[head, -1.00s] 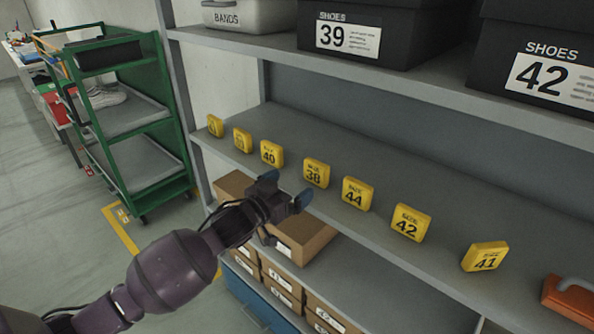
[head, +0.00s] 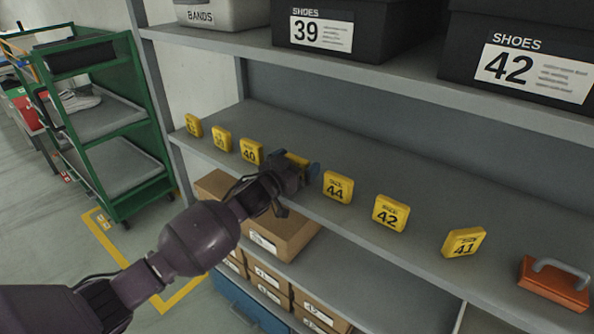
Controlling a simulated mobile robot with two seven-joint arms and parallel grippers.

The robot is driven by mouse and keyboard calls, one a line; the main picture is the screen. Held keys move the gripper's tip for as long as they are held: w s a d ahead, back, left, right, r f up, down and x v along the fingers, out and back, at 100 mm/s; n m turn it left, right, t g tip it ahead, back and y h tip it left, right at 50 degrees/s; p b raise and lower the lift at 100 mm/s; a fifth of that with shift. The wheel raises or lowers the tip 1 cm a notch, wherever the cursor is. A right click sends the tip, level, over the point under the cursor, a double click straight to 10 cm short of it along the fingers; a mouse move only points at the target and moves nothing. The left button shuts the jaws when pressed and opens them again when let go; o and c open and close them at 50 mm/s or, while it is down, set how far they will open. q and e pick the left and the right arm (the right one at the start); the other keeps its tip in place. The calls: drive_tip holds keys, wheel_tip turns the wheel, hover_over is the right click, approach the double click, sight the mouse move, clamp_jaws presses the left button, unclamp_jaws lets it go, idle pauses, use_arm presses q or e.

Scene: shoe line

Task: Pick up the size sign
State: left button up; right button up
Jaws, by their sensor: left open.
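Several yellow size signs stand in a row on the middle grey shelf (head: 400,230). Readable ones are the 40 sign (head: 251,151), the 44 sign (head: 338,187), the 42 sign (head: 390,212) and the 41 sign (head: 463,242). Two more signs stand at the left end, the outer one (head: 193,125) and the inner one (head: 222,139), with numbers too small to read surely. My left gripper (head: 298,172) is open at the sign between 40 and 44. It hides most of that 38 sign (head: 297,159); only its top shows. My right gripper is out of view.
An orange block with a grey handle (head: 555,281) sits at the shelf's right end. Black shoe boxes 39 (head: 322,33) and 42 (head: 530,68) and a BANDS bin (head: 222,14) stand on the shelf above. Cardboard boxes (head: 270,232) lie below. A green cart (head: 115,165) stands at left.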

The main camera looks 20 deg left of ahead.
use_arm(q)
drive_tip(key=shift+w, duration=0.1)
drive_tip(key=c, duration=0.9)
drive_tip(key=shift+r, duration=0.2)
